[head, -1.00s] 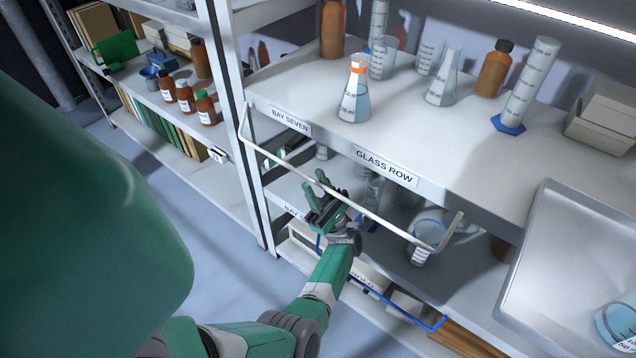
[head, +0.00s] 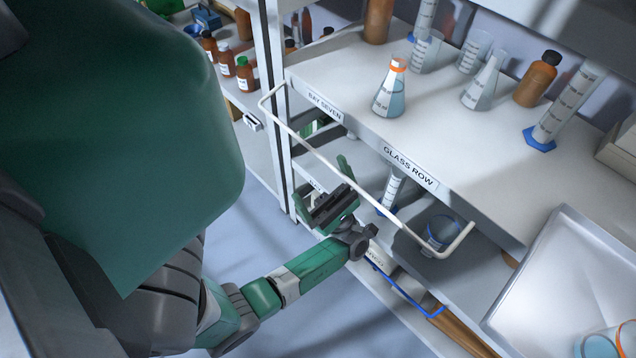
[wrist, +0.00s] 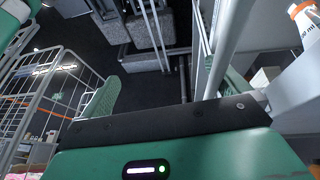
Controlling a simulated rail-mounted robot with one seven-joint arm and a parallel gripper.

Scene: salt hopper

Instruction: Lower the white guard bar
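The white guard bar (head: 322,158) is a thin U-shaped rail along the front of the upper shelf (head: 395,150), below the GLASS ROW label. Its ends bend back toward the shelf. My gripper (head: 325,180) is at the middle of the bar with its green fingers spread. In the head view one finger rises at the bar, but contact cannot be told. In the wrist view, a pale bar (wrist: 222,45) runs down between the spread fingers, close to the right one. My gripper (wrist: 168,92) does not appear closed on it.
An orange-collared flask (head: 390,92) stands near the upper shelf's edge, with more glassware and brown bottles behind. A lower shelf holds a beaker (head: 442,232) behind the bar. A blue bar (head: 405,292) sits lower down. A pale tray (head: 560,270) is at the right.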

